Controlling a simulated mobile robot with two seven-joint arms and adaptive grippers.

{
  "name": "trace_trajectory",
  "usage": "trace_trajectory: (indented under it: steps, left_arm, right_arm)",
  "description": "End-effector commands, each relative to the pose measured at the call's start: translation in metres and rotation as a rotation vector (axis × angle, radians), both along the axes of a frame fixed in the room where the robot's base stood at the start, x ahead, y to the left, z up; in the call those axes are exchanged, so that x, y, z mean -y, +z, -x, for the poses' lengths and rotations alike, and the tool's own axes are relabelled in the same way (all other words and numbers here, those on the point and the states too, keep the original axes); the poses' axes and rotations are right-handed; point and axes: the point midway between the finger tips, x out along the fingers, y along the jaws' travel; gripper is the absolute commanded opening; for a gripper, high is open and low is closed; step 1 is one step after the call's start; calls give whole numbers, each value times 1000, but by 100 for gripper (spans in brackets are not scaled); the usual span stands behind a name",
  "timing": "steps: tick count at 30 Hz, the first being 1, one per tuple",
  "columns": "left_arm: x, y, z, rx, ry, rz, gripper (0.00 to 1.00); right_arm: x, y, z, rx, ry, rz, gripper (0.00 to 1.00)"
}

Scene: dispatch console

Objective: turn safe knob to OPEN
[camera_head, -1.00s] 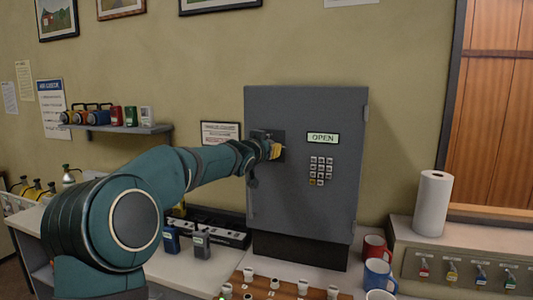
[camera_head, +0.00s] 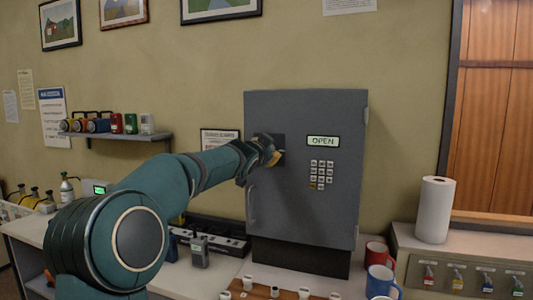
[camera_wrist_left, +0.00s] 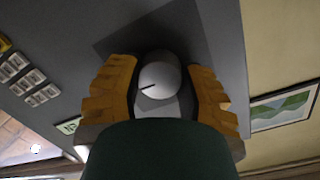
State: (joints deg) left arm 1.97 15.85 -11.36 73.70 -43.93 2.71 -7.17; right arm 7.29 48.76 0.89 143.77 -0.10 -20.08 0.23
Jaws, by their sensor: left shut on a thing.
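The grey safe (camera_head: 310,215) stands on the counter with its door facing me. Its display (camera_head: 323,141) reads OPEN above a keypad (camera_head: 321,174). My left gripper (camera_head: 270,152) is at the dark plate on the door's upper left and hides the knob in the head view. In the left wrist view the round grey knob (camera_wrist_left: 160,82), with a dark pointer line, sits between the yellow fingers of my left gripper (camera_wrist_left: 160,92). The gripper is shut on the knob. The knob's lettering is not visible. My right gripper is not in view.
A vertical door handle (camera_head: 250,205) is below my left gripper. Red and blue mugs (camera_head: 381,280) and a paper towel roll (camera_head: 434,209) stand to the right. A radio (camera_head: 199,251) and a charger strip are left of the safe. A wall shelf (camera_head: 128,136) holds several small items.

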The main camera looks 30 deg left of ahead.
Motion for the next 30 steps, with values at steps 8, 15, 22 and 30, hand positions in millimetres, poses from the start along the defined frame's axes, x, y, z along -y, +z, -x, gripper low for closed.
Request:
trace_trajectory:
  steps: [8,15,22,30]
  left_arm:
    - [-1,1,0,2,0,-3,3]
    - [0,1,0,2,1,-2,74]
    - [0,1,1,2,0,-1,74]
    - [7,4,14,2,-4,-5,74]
  right_arm:
    - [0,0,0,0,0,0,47]
    - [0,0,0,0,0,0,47]
    - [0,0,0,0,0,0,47]
    - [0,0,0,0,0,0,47]
